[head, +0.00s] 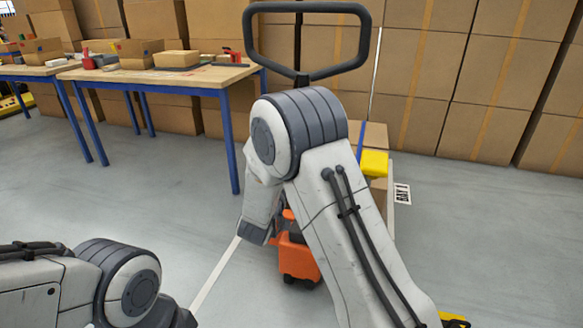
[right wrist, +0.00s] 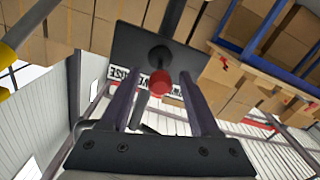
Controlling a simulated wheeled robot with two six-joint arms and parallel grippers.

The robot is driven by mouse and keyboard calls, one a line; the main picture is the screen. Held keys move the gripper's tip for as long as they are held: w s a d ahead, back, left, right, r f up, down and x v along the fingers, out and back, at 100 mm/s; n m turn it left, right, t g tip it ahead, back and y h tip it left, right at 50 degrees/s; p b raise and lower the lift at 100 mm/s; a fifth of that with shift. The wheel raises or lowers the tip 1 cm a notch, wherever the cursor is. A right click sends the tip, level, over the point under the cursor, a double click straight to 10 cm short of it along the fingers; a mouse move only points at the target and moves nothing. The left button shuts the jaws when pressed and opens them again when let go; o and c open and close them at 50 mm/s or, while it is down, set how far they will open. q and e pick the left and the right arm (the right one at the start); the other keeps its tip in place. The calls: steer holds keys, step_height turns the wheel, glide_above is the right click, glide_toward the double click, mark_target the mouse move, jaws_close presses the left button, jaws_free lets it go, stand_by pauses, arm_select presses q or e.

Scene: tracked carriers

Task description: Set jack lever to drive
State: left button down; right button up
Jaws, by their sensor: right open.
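The pallet jack shows in the head view with its dark loop handle (head: 307,8) standing upright and its orange body (head: 296,262) low on the floor. My right arm stands in front and hides most of its middle, including the lever. In the right wrist view the lever's red knob (right wrist: 161,83) stands before a dark plate (right wrist: 130,55). Beside it is a partly hidden, upside-down label with RAISE and LOWER lettering. My right gripper (right wrist: 160,92) is open, one finger each side of the knob; contact cannot be told. My left arm shows at lower left, its gripper out of frame.
A blue-legged table (head: 180,76) with boxes and tools stands at the left. Stacked cartons (head: 420,90) line the back. A yellow item (head: 374,163) and a bay sign (head: 402,194) are right of the jack. Floor is clear at the right.

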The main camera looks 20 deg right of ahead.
steer(key=p+v, duration=0.1)
steer(key=v, duration=0.8)
steer(key=shift+s, duration=0.3)
steer(key=shift+a, duration=0.15)
